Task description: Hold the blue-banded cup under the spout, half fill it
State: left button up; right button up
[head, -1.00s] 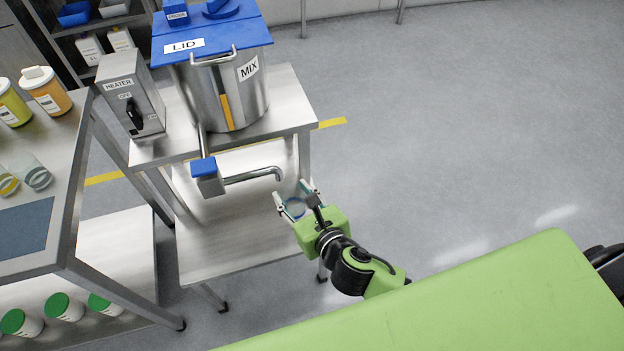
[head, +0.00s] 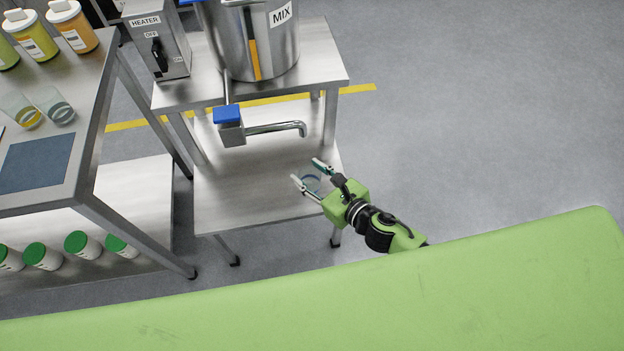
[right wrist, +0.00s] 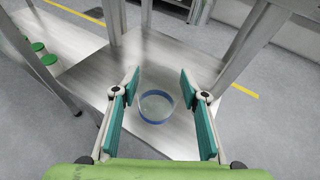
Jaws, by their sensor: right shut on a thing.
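My right gripper (head: 306,174) is shut on the clear blue-banded cup (head: 312,184), which sits between its fingers. In the right wrist view the cup (right wrist: 157,106) shows between the teal finger pads, its blue band near the bottom; it looks clear, and I see no liquid in it. The metal spout (head: 275,128) runs right from a blue-topped valve (head: 228,115) and bends down at its end. In the head view the cup is below and slightly right of the spout's tip, apart from it; the height gap is hard to tell. My left gripper is not in view.
The steel MIX pot (head: 250,45) with an orange level strip stands on the steel stand (head: 190,98), beside the heater box (head: 155,40). A lower shelf (head: 245,190) lies below the spout. The left table (head: 95,150) holds jars and two clear cups.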

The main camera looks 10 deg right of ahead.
jog(key=w, duration=0.9)
jog(key=shift+w+r+p, duration=0.3)
jog(key=shift+r+p, duration=0.05)
dwell(0.3)
